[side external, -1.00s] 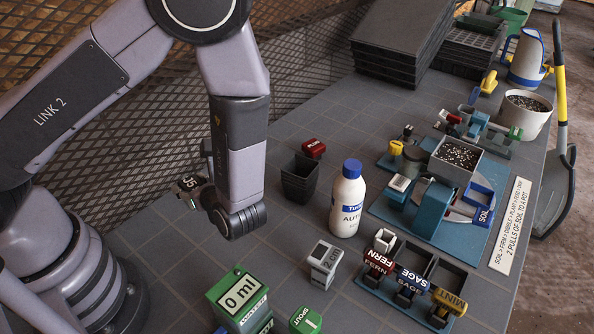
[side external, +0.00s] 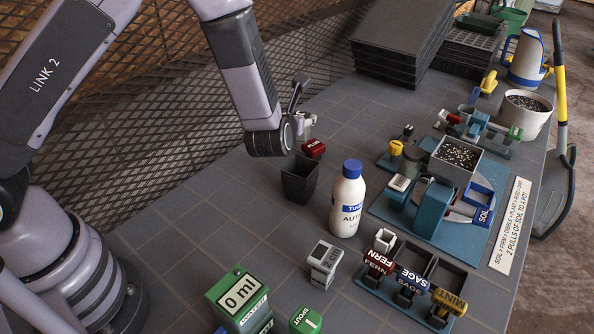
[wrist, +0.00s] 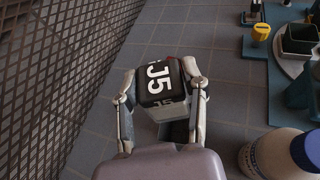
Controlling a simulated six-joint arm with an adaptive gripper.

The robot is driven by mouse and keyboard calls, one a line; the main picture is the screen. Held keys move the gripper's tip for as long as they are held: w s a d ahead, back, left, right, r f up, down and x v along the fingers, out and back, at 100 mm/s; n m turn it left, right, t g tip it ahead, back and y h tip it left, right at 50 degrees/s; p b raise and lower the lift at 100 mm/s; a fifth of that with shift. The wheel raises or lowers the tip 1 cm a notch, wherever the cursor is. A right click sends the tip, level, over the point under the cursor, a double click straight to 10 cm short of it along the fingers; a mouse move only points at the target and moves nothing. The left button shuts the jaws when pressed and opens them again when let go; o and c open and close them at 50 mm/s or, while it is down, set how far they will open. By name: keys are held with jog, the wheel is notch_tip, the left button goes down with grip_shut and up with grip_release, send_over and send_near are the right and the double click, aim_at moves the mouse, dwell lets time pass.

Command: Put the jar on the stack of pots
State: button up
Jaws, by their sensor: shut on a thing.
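The jar (wrist: 161,84) has a dark top lettered J5. In the wrist view it sits between the two fingers of my gripper (wrist: 165,72), which is shut on it. In the side view my gripper (side external: 302,116) is up behind the stack of pots, near the red PLUG block, and my wrist hides most or all of the jar. The stack of pots (side external: 299,179) is dark, square and upright on the bench, left of the white bottle. In the wrist view a dark part of the stack (wrist: 179,133) shows just below the jar.
A red PLUG block (side external: 313,148) stands right behind the pots. A white bottle (side external: 347,200) with a blue cap stands close on their right. A blue potting station (side external: 392,219) lies further right. A mesh wall (side external: 120,150) runs along the left. The bench left of the pots is clear.

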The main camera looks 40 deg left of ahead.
notch_tip(320, 180, down, 8)
jog(key=shift+w+r, duration=0.1)
jog(key=shift+r, duration=0.1)
jog(key=shift+f, duration=0.1)
jog(key=o, duration=1.2)
jog(key=shift+c, duration=0.2)
